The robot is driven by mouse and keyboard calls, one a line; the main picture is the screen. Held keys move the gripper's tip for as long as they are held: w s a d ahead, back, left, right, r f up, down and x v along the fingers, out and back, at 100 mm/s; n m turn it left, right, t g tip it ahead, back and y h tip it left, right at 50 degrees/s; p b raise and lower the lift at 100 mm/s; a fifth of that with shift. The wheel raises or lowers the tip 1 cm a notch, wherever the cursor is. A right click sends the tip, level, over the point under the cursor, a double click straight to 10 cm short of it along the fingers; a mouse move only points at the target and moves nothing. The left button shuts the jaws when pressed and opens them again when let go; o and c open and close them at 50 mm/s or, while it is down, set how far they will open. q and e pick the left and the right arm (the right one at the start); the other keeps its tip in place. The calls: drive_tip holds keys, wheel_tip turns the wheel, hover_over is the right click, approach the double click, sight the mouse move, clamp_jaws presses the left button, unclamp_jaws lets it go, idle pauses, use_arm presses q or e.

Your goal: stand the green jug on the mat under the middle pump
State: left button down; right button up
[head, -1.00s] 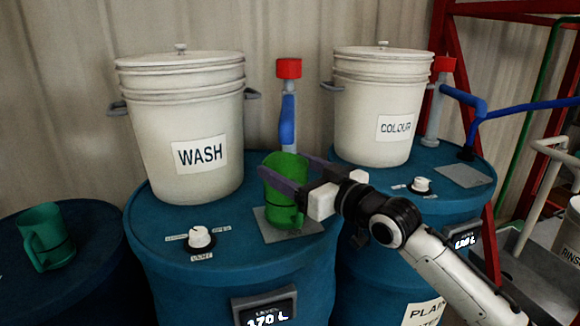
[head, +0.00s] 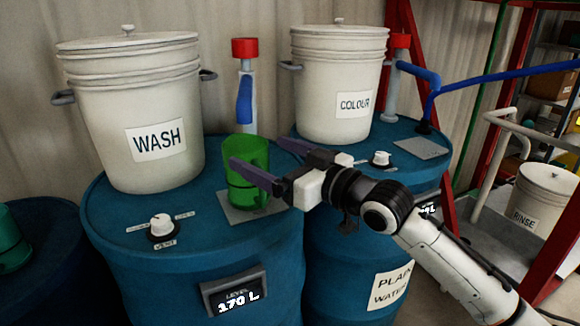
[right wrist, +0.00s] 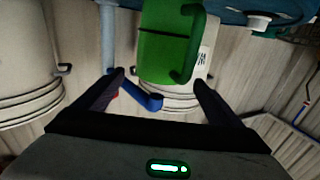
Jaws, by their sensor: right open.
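The green jug (head: 246,176) stands upright on the grey mat (head: 232,213) on the middle blue drum, in front of the red-topped pump with the blue handle (head: 245,100). My right gripper (head: 257,154) is open, at the right of the jug. One finger shows in front of the jug in the head view, the other beyond its right side. In the right wrist view the jug (right wrist: 165,45) appears beyond the open fingertips (right wrist: 158,78), its handle at the right. My left gripper is not in view.
A white WASH bucket (head: 135,105) stands left of the pump, a COLOUR bucket (head: 340,90) on the right drum. A vent knob (head: 162,226) sits left of the mat. A teal jug (head: 12,240) is cut off at the left edge. A bare mat (head: 421,148) lies on the right drum.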

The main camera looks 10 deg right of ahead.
drive_tip(key=v, duration=0.7)
drive_tip(key=s+d+f+m+g+h, duration=0.1)
drive_tip(key=s+d+f+m+h, duration=0.2)
drive_tip(key=f, duration=1.2)
drive_tip(key=s+f+m+g+h, duration=0.15)
drive_tip(key=s+f, duration=0.45)
drive_tip(key=f, duration=1)
drive_tip(key=s+d+f+g+h, duration=0.1)
drive_tip(key=s+d+f+h, duration=0.1)
drive_tip(key=s+f, duration=0.6)
drive_tip(key=s+d+f+m+g+h, duration=0.1)
drive_tip(key=s+d+f+g+h, duration=0.1)
drive_tip(key=s+f, duration=0.7)
drive_tip(key=s+d, duration=0.1)
drive_tip(key=s, duration=0.1)
drive_tip(key=shift+s+d+h+b, duration=0.3)
drive_tip(key=shift+s+h+b, duration=0.05)
drive_tip(key=shift+f+m, duration=0.1)
drive_tip(key=shift+m, duration=0.15)
